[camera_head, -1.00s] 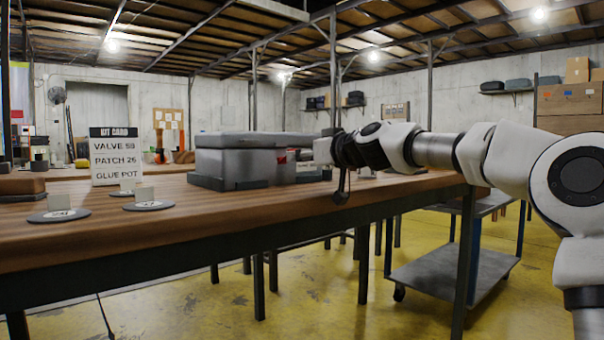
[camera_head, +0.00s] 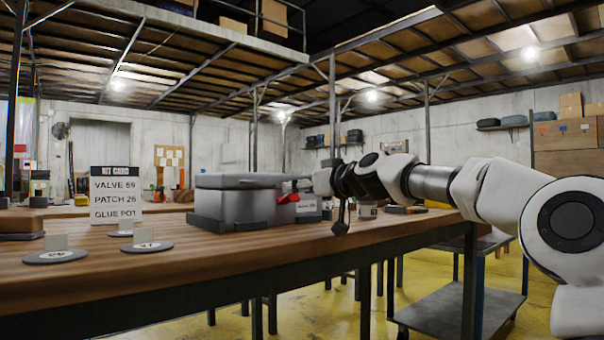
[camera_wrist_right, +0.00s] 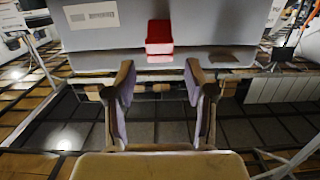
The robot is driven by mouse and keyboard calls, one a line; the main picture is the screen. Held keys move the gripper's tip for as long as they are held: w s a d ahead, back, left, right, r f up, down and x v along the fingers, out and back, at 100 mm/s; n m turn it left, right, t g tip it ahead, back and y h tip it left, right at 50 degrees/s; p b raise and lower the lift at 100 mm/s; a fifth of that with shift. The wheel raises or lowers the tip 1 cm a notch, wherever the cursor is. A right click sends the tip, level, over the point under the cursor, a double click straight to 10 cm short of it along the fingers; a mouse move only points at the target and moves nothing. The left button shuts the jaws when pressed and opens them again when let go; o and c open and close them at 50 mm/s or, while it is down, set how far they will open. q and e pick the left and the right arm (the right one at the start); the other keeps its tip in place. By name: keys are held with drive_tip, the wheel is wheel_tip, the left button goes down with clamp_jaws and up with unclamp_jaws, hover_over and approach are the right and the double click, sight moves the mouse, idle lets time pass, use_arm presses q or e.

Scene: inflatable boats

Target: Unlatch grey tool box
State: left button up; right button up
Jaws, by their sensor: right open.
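The grey tool box (camera_head: 225,207) stands closed on the wooden table, left of centre in the head view. A red latch (camera_head: 288,198) shows on its right-hand side. In the right wrist view the box face (camera_wrist_right: 215,30) fills the top, with the red latch (camera_wrist_right: 160,38) near its middle. My right gripper (camera_wrist_right: 160,76) is open and empty; its two fingers point at the box, one on each side of the latch's line and apart from it. In the head view the right gripper (camera_head: 305,185) is beside the latch, its fingertips hard to make out. My left gripper is out of view.
A kit card (camera_head: 116,195) stands at the left of the table (camera_head: 190,262), with round labelled discs (camera_head: 56,257) before it. A small pot (camera_head: 367,211) is right of the box. The front table strip is clear.

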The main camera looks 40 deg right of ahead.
wheel_tip(320, 180, up, 8)
drive_tip(key=shift+f, duration=0.15)
idle(0.5)
